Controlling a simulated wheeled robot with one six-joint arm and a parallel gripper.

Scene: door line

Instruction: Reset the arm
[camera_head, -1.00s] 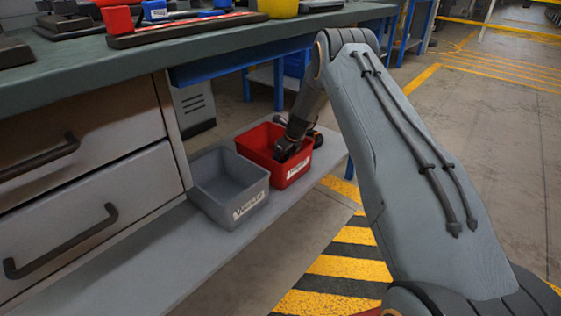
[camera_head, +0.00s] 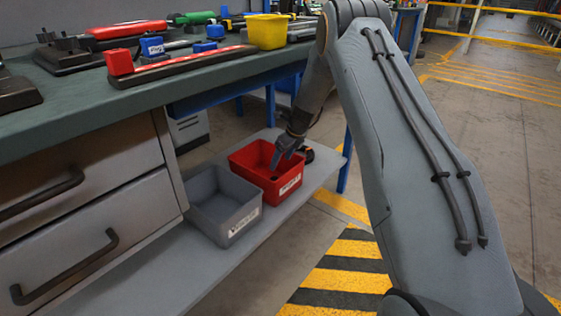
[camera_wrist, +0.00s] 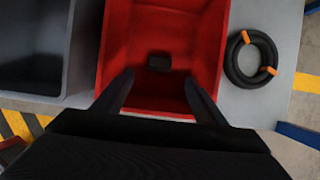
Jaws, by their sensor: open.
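My gripper (camera_head: 281,161) is above the red bin (camera_head: 252,159) on the lower shelf, its fingers pointing down towards the bin. In the wrist view my gripper (camera_wrist: 159,88) has its two fingers spread apart with nothing between them. The red bin's inside (camera_wrist: 205,40) fills the middle of that view. A small dark block (camera_wrist: 159,62) lies on the bin's floor, apart from the fingers.
A grey bin (camera_head: 241,218) stands beside the red bin on the grey shelf (camera_head: 190,262). A black coiled ring with orange bands (camera_wrist: 251,58) lies right of the red bin. The workbench (camera_head: 70,116) above holds a yellow bin (camera_head: 267,31) and tools.

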